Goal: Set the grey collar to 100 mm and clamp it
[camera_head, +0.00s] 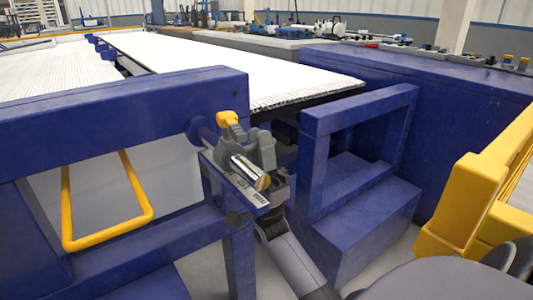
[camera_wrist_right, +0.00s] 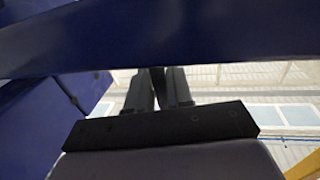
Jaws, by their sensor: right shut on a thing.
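The grey collar (camera_head: 262,148) appears as a rounded grey block at the end of the blue beam, beside a yellow handle (camera_head: 228,118). A shiny metal cylinder with a brass-coloured end (camera_head: 249,172) lies tilted in front of it. A pale marked strip (camera_head: 244,190) runs below the cylinder; its figures are too small to read. My right gripper (camera_head: 272,192) reaches up from below, close to these parts. In the right wrist view its fingers (camera_wrist_right: 158,85) are close together on a dark narrow piece, which I cannot identify. The fingertips are partly hidden. My left gripper is not in view.
A thick blue beam (camera_head: 110,110) runs in from the left, with a yellow loop (camera_head: 108,240) below it. A blue stepped frame (camera_head: 360,190) stands close on the right. A yellow structure (camera_head: 480,195) is farther right. A white slatted bed (camera_head: 210,65) extends behind.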

